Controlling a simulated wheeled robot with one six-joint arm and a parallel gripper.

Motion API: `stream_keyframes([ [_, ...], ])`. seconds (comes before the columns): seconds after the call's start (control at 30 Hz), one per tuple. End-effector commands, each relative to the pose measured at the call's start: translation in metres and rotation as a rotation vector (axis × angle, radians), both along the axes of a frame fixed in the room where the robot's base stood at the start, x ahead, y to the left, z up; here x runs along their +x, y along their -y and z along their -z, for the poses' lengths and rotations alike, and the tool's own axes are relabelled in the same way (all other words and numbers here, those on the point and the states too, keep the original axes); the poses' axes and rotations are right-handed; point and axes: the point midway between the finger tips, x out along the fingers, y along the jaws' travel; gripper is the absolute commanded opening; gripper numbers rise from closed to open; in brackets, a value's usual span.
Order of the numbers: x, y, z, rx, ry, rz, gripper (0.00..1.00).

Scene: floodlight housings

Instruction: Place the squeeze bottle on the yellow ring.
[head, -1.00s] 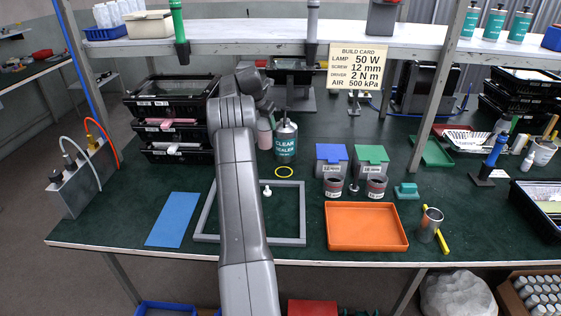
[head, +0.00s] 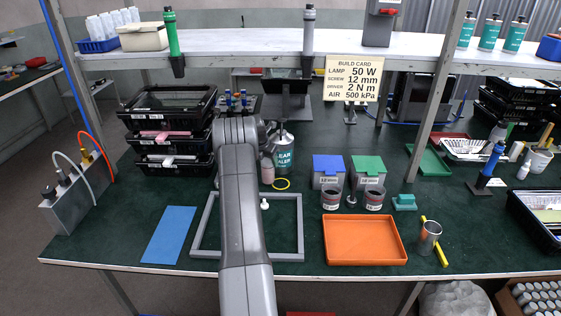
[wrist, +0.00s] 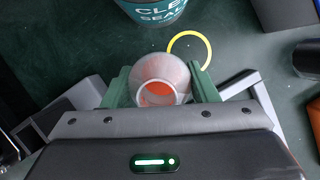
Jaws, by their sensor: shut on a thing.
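The squeeze bottle, pale pink and translucent, stands upright between the green fingers of my gripper (wrist: 160,82) in the wrist view (wrist: 158,70), orange showing in its round top. In the head view the bottle (head: 267,173) shows just beside my arm, which hides part of it. The thin yellow ring (head: 282,184) lies flat on the green table, just right of the bottle. In the wrist view the ring (wrist: 207,47) is beyond and right of the bottle, partly hidden by it and a finger. I cannot tell whether the bottle touches the table.
A large clear-sealer can (head: 284,158) stands close behind the ring. A grey frame (head: 302,225) and an orange tray (head: 366,241) lie in front. Stacked black trays (head: 170,130) stand left.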

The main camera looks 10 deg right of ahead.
Motion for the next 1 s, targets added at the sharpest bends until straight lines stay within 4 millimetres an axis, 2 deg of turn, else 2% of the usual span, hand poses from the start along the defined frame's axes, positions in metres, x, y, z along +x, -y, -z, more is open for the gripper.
stream_keyframes([
  [0.27,-0.004,0.021,-0.001,0.0,0.0,0.0,0.0],
  [0.47,-0.011,0.053,-0.003,0.001,-0.001,0.002,0.0],
  [0.6,-0.011,0.053,0.01,0.0,-0.001,-0.002,0.0],
  [0.93,-0.011,0.053,0.016,0.0,0.0,-0.001,0.0],
  [0.97,-0.011,0.053,0.016,0.0,-0.001,-0.001,0.57],
  [1.0,-0.011,0.053,0.015,0.001,-0.002,-0.001,0.65],
])
